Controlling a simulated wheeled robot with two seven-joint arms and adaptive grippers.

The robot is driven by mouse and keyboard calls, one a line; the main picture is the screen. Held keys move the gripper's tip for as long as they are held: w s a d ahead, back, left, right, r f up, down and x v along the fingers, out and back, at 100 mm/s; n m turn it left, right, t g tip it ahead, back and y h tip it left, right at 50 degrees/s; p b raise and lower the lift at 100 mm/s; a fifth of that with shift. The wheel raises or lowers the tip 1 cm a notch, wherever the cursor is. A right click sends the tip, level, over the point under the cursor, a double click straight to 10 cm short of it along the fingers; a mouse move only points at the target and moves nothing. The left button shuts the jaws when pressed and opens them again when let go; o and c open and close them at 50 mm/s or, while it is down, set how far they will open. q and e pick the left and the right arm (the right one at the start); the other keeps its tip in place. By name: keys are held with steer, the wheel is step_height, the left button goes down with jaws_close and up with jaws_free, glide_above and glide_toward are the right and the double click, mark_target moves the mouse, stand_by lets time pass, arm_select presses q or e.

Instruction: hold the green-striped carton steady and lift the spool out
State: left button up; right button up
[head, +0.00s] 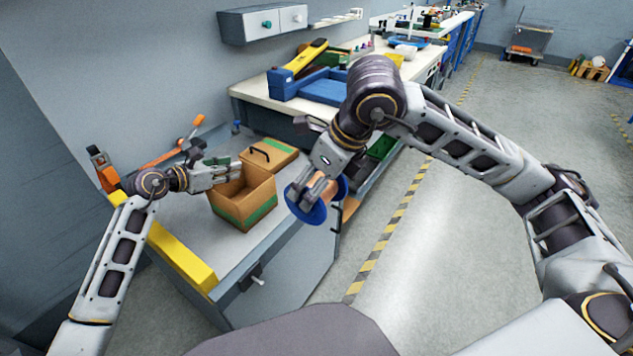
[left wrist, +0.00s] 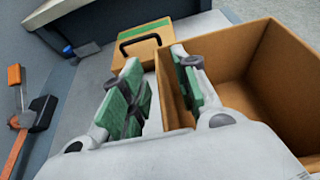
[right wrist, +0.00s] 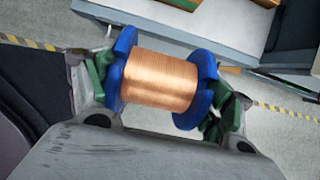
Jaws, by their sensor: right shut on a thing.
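The open brown carton (head: 231,211) with a green stripe stands upright on the grey workbench. It also shows in the left wrist view (left wrist: 285,65), and its visible inside looks empty. My left gripper (head: 230,168) is at its far left rim; its fingers (left wrist: 160,92) are apart, with the carton's wall seemingly between them. The spool (head: 303,208) has blue flanges and copper wire. My right gripper (head: 317,190) is shut on the spool (right wrist: 160,80), fingers against both flanges, holding it in the air to the right of the carton.
A yellow edge strip (head: 178,252) runs along the workbench's left side. Orange tools (head: 180,147) lie behind at left. Open floor lies to the right.

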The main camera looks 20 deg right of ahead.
arm_select(q)
steer(key=shift+a, duration=0.1)
steer(key=v, duration=1.1)
steer(key=shift+s+a, duration=0.25)
steer(key=shift+a, duration=0.05)
steer(key=shift+r, duration=0.1)
steer(key=shift+s+d, duration=0.1)
steer(key=shift+s, duration=0.05)
stand_by(0.7)
